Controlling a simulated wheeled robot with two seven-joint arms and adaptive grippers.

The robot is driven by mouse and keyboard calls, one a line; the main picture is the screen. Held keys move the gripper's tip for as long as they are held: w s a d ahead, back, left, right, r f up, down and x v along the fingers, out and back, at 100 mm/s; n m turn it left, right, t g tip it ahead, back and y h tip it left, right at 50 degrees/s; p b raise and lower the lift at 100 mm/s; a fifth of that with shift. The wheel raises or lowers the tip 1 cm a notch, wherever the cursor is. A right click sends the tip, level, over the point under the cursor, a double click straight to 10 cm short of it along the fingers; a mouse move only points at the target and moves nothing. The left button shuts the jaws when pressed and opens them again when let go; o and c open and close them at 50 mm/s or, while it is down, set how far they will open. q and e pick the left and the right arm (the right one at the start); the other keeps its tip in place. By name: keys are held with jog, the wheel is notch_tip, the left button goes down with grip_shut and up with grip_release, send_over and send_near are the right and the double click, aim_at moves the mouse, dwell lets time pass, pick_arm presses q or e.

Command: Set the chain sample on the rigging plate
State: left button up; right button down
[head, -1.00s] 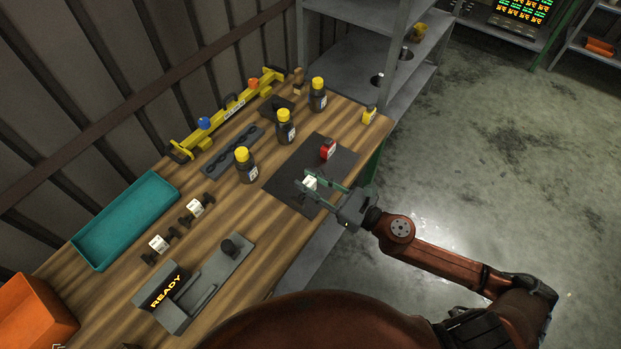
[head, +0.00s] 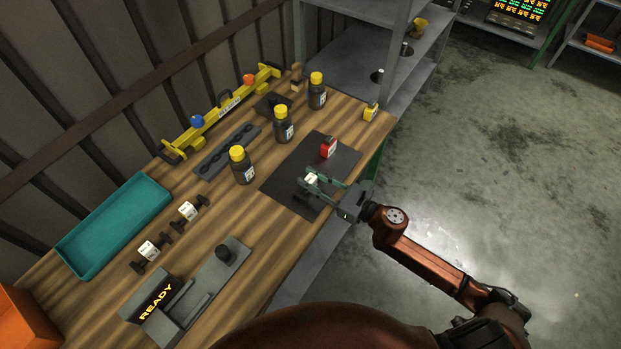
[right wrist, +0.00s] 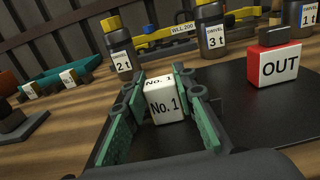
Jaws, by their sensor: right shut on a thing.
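A white-tagged chain sample marked No. 1 (right wrist: 163,105) sits between the green-padded fingers of my right gripper (right wrist: 160,112) in the right wrist view. In the head view my right gripper (head: 308,180) is shut on this sample (head: 312,179), over the flat black plate (head: 285,190), which I take for the rigging plate. The plate also shows at the right of the wrist view (right wrist: 250,120). I cannot tell whether the sample touches the plate. Its dark ends are hidden by the fingers. My left gripper is not in view.
A red block marked OUT (head: 328,147) stands on the black plate. Bottles (head: 242,166) stand beyond it, near a dark tray with recesses (head: 227,150) and a yellow beam (head: 222,110). Two tagged pieces (head: 189,211), a teal tray (head: 115,224) and a READY device (head: 190,290) lie left.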

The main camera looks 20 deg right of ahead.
jog(key=shift+f, duration=0.1)
jog(key=c, duration=1.6)
grip_release()
jog(key=shift+r, duration=0.2)
jog(key=v, duration=1.2)
jog(key=shift+d, duration=0.1)
